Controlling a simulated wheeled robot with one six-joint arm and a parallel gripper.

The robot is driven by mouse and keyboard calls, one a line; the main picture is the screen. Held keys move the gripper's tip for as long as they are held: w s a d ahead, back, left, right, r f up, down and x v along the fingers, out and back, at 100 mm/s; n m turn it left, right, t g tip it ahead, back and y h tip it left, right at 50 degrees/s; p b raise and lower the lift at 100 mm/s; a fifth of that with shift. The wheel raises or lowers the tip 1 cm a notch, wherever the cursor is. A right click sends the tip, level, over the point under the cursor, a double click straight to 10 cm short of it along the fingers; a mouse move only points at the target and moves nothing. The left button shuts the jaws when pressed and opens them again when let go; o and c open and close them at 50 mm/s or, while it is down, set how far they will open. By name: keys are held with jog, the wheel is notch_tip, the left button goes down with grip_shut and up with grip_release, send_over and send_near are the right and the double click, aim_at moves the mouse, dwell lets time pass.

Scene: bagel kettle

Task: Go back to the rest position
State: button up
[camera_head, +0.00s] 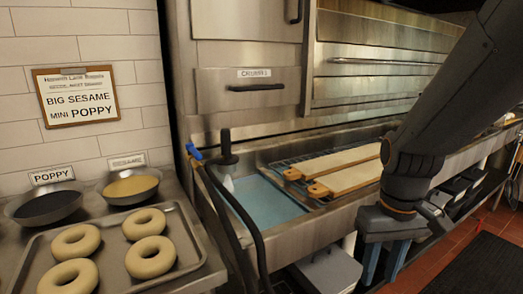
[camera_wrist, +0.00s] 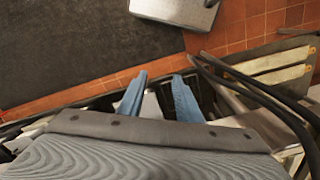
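My gripper (camera_head: 381,272) hangs at the lower right of the head view, pointing down in front of the steel counter's front edge. In the wrist view my gripper (camera_wrist: 159,80) shows two blue fingers apart with no object held between them. My dark arm comes in from the upper right of the head view. Several bagels (camera_head: 150,257) lie on a metal tray (camera_head: 190,252) at the lower left, far from the gripper.
Bowls of poppy (camera_head: 43,206) and sesame (camera_head: 131,186) stand behind the tray. A water basin (camera_head: 262,202) and wooden boards (camera_head: 345,176) lie left of my arm. A black hose (camera_head: 240,225) rises before the basin. A dark mat (camera_head: 480,265) lies on the red tile floor.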

jog(key=s+a+f+n+b, duration=0.25)
jog(key=a+f+b, duration=0.45)
jog(key=a+b, duration=0.45)
jog(key=d+r+m+p, duration=0.3)
jog(key=d+r+p, duration=0.4)
jog(key=p, duration=1)
jog(key=shift+s+r, duration=0.45)
jog(key=shift+r, duration=0.2)
